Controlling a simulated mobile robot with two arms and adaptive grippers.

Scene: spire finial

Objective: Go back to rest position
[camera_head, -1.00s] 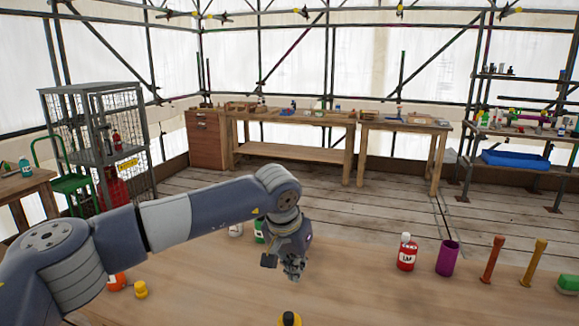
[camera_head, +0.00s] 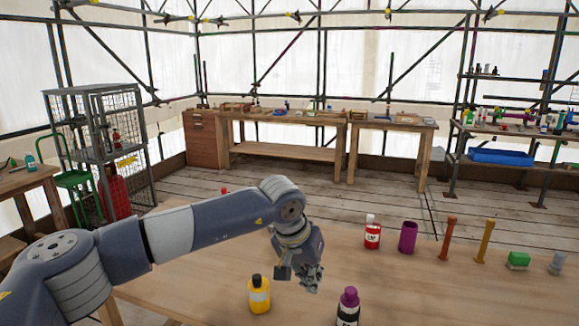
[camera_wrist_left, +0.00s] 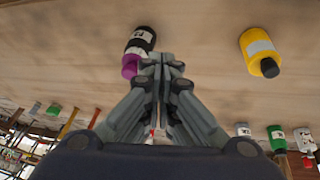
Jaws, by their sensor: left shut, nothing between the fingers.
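My left gripper (camera_head: 312,277) hangs above the wooden table (camera_head: 200,280) in the head view, its fingers pointing down. In the left wrist view its fingers (camera_wrist_left: 161,62) are closed together with nothing between them. A yellow bottle with a black cap (camera_head: 259,294) stands on the table to the left of the gripper. It also shows in the left wrist view (camera_wrist_left: 258,50). A black bottle with a purple cap (camera_head: 348,306) stands to the right and nearer; the fingertips partly overlap it in the left wrist view (camera_wrist_left: 140,42). My right gripper is not in view.
Along the table's far right stand a red bottle (camera_head: 372,233), a purple cup (camera_head: 408,238), a red post (camera_head: 447,240), a yellow post (camera_head: 484,242), a green block (camera_head: 518,260) and a grey item (camera_head: 556,263). Workbenches, shelving and a wire cage (camera_head: 101,150) stand beyond.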

